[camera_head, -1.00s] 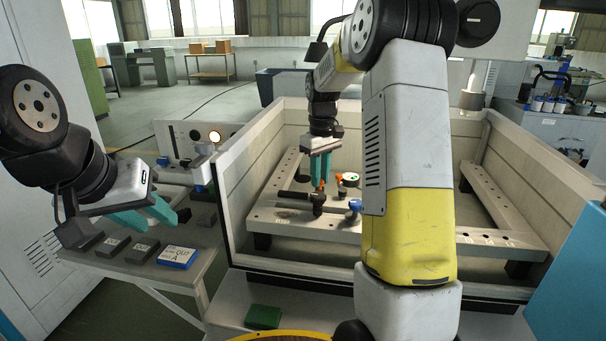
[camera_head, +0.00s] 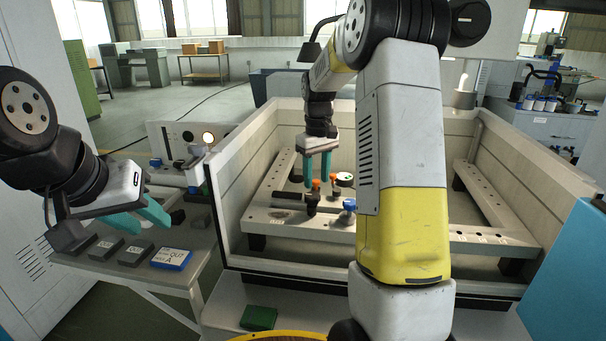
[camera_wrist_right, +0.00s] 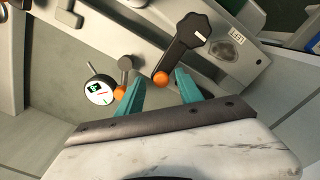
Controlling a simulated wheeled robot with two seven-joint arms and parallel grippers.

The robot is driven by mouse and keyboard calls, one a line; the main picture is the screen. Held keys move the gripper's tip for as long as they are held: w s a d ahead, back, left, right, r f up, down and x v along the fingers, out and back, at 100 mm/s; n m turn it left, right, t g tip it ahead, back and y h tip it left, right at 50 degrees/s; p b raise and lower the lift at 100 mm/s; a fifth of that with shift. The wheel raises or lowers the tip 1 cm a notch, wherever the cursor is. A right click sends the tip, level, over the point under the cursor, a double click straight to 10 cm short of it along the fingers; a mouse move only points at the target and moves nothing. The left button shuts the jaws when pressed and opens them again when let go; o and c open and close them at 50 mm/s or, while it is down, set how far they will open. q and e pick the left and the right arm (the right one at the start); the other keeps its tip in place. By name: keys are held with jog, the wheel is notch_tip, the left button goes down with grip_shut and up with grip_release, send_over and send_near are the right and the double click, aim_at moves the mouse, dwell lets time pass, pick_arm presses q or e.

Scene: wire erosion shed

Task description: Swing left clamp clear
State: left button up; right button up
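The left clamp (camera_head: 290,195) is a black bar on the tank's front rail, left of the blue-knobbed part. In the right wrist view a black clamp lever (camera_wrist_right: 186,42) with an orange ball (camera_wrist_right: 161,77) lies across the rail. My right gripper (camera_head: 317,173) is open above and just behind the clamp. In the right wrist view its teal fingertips (camera_wrist_right: 158,84) are spread either side of the orange ball, with no contact visible. My left gripper (camera_head: 148,215) is over the side table at the left; its fingers look apart and empty.
A dial gauge (camera_wrist_right: 100,88) and a small lever with an orange ball (camera_wrist_right: 119,93) stand beside the left finger in the wrist view. The tank wall (camera_head: 228,215) rises at left. Blocks, including a blue-edged one (camera_head: 171,259), lie on the side table.

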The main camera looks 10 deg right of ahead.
notch_tip(320, 180, up, 8)
jog(key=shift+f, duration=0.2)
jog(key=shift+r, duration=0.1)
dwell(0.4)
